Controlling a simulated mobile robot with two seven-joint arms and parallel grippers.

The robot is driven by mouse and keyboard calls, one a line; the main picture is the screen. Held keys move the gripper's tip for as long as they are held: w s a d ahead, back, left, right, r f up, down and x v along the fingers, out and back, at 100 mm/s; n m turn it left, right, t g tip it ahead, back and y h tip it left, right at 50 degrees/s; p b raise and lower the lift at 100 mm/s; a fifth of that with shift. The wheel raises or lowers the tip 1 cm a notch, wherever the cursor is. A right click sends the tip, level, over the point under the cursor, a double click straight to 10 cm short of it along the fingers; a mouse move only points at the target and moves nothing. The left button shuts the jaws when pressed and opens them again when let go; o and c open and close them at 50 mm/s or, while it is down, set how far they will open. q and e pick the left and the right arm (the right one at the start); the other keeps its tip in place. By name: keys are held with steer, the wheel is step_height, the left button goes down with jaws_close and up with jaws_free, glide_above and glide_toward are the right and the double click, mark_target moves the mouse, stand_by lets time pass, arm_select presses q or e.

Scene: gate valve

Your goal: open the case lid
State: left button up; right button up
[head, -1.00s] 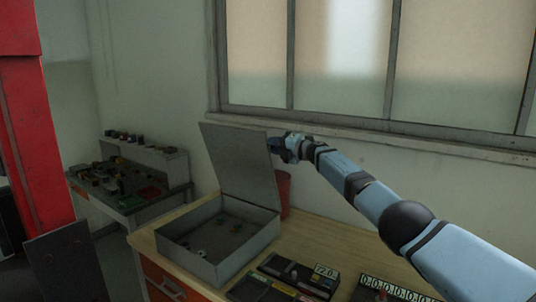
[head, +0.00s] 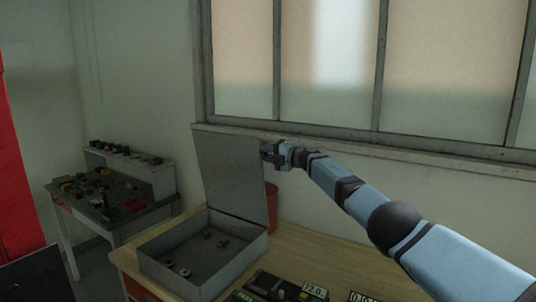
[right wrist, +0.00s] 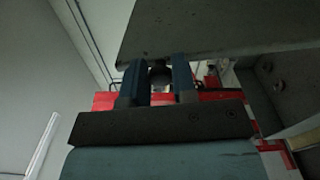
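The grey metal case (head: 200,285) sits on the wooden bench in the head view. Its lid (head: 228,175) stands raised, about upright, at the back of the case, and the inside shows. My right gripper (head: 267,153) is at the lid's right edge, near its top. In the right wrist view the two blue fingers (right wrist: 158,82) stand apart with a gap, and a dark round thing shows in the gap. The lid's plate (right wrist: 220,25) is just beyond the fingertips; whether they touch it I cannot tell. My left gripper is out of view.
Small green and round metal parts (head: 183,272) lie in the case. A red container (head: 271,200) stands behind it. Dark instruments (head: 285,287) lie to its right on the bench (head: 310,255). A cluttered side table (head: 120,215) is at the left. The window wall is close behind.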

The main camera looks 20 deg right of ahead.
steer(key=o, duration=0.3)
steer(key=shift+a, duration=0.1)
steer(key=shift+o, duration=0.2)
steer(key=b+v, duration=0.1)
steer(key=v, duration=1.2)
steer(key=shift+s+d+b, duration=0.25)
steer(key=shift+b, duration=0.1)
